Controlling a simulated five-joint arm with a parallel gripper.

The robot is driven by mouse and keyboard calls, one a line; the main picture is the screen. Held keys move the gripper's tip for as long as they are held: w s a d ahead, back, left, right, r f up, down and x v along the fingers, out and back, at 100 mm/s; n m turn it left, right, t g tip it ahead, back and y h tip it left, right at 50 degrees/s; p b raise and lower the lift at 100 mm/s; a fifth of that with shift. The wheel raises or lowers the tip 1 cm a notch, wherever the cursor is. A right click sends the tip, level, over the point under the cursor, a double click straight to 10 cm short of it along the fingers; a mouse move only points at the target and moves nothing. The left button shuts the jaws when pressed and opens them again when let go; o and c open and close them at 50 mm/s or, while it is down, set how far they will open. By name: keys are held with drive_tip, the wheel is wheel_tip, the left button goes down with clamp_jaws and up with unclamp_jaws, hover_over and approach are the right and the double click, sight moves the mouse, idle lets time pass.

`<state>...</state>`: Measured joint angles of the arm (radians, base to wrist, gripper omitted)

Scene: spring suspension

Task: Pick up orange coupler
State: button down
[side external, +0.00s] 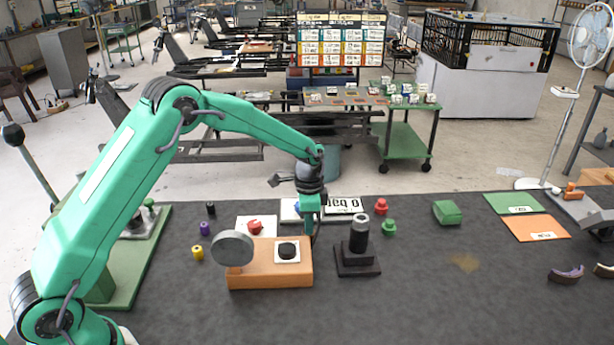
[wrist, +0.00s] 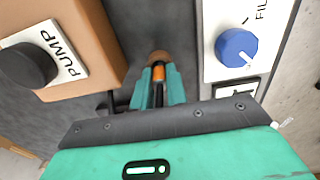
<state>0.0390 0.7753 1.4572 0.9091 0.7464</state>
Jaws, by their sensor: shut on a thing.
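The orange coupler (wrist: 158,73) shows in the wrist view as a small orange piece with a brown rounded end, between my green fingertips. My gripper (wrist: 158,88) is shut on it, with the fingers on its left and right sides. In the side external view my gripper (side external: 309,226) points down just behind the right end of the orange pump box (side external: 270,275). The coupler cannot be made out there, and its lower part is hidden by the fingers in the wrist view.
The pump box carries a black knob (side external: 287,250) close to my gripper, with a grey disc (side external: 233,248) at its left. A black stand (side external: 357,262) is close on the right. A white panel with a blue knob (wrist: 236,47) lies behind.

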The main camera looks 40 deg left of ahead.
drive_tip(key=shift+r, duration=0.2)
drive_tip(key=shift+r, duration=0.5)
drive_tip(key=r, duration=0.3)
drive_tip(key=shift+s+d+r, duration=0.1)
drive_tip(key=shift+d, duration=0.2)
drive_tip(key=s+d+r, duration=0.6)
drive_tip(key=d, duration=0.3)
drive_tip(key=shift+r, duration=0.25)
drive_tip(key=shift+s, duration=0.1)
